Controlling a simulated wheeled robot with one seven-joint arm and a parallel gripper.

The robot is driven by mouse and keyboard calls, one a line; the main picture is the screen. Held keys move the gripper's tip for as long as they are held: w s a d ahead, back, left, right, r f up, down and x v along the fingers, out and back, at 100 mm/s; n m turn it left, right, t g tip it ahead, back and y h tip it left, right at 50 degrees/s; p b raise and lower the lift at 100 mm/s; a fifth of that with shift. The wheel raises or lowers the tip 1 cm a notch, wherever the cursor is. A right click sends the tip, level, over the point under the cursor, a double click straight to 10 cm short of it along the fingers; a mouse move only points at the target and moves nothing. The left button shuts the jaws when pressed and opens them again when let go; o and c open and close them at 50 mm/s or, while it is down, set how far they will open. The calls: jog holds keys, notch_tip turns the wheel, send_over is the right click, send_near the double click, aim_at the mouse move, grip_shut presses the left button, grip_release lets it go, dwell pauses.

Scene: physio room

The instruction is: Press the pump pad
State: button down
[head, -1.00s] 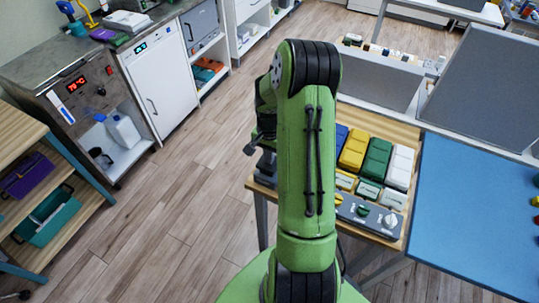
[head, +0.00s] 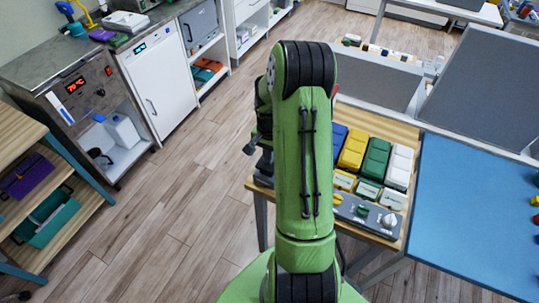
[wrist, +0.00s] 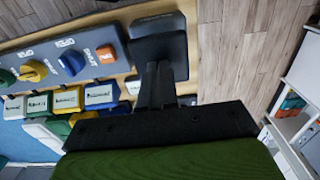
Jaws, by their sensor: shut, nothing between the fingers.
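A dark, square-topped block (wrist: 158,24), which appears to be the pump pad, sits at the end of the grey control console (wrist: 88,55) in the wrist view. My gripper (wrist: 156,82) is shut and empty, its fingers reaching over the lower part of the block. I cannot tell whether they touch it. In the head view the console (head: 352,208) lies on the front of the wooden table, and my green arm hides its left part. A dark shape shows at the table's left edge there, mostly behind my arm.
The console has yellow (wrist: 33,71), blue (wrist: 72,63) and orange (wrist: 106,54) controls. Coloured bins (head: 376,160) stand behind it on the wooden table (head: 409,130). A blue mat (head: 470,215) lies to the right. Open floor (head: 190,215) is at left.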

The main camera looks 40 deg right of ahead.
notch_tip(320, 180, up, 11)
jog(key=shift+r, duration=0.1)
dwell(0.8)
jog(key=s+a+r+n+t+h, duration=0.1)
jog(key=a+r+n, duration=0.3)
jog(key=a+r, duration=0.4)
jog(key=s+a+r+n+t, duration=0.2)
jog(key=s+a+r+n, duration=0.1)
jog(key=s+a+n, duration=0.2)
jog(key=s+a+r+n+t+y, duration=0.1)
jog(key=s+a+n, duration=0.4)
jog(key=s+a, duration=0.5)
notch_tip(320, 180, up, 3)
jog(key=shift+a+f+t, duration=0.1)
jog(key=shift+a+t, duration=0.2)
jog(key=shift+t, duration=0.5)
